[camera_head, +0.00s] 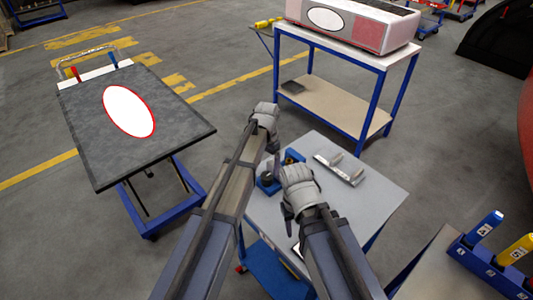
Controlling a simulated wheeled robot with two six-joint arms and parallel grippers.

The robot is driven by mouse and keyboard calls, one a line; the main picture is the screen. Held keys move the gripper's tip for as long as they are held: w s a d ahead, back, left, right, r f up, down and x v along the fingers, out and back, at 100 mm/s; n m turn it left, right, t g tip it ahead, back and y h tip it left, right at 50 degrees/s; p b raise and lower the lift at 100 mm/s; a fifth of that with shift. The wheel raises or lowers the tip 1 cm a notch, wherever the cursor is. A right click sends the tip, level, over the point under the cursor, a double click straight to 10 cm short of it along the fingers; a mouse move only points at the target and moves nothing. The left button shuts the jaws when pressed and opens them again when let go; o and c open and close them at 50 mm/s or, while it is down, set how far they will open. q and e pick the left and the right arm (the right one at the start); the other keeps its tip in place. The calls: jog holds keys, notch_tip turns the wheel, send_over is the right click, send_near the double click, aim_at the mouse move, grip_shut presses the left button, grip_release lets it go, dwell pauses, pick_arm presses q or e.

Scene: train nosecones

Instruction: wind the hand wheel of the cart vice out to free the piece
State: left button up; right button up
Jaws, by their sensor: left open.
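The cart (372,196) has a grey top and a blue frame. The blue vice (292,157) sits near its far left edge, partly hidden by my two grippers. A dark round part (267,178), perhaps the hand wheel, shows at the vice's left side. My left gripper (274,160) is open and points down just above the vice; I cannot tell whether it touches it. My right gripper (287,208) is over the cart top, just in front of the vice; its fingers are too small to read. Any piece between the vice jaws is hidden.
A silvery bracket (340,168) lies on the cart top, right of the vice. A dark lift table (90,120) with a white oval stands left. A blue-framed bench (330,95) carries a pink-and-white nosecone (370,25) behind. A blue tool rack (480,262) is at lower right.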

pick_arm(q)
jog(key=n, duration=0.2)
jog(key=r+n, duration=0.1)
jog(key=n, duration=0.9)
jog(key=shift+s+r, duration=0.1)
jog(key=n, duration=0.5)
jog(key=shift+a+r+n, duration=0.1)
jog(key=shift+n, duration=0.2)
jog(key=n, duration=0.5)
jog(key=shift+s, duration=0.1)
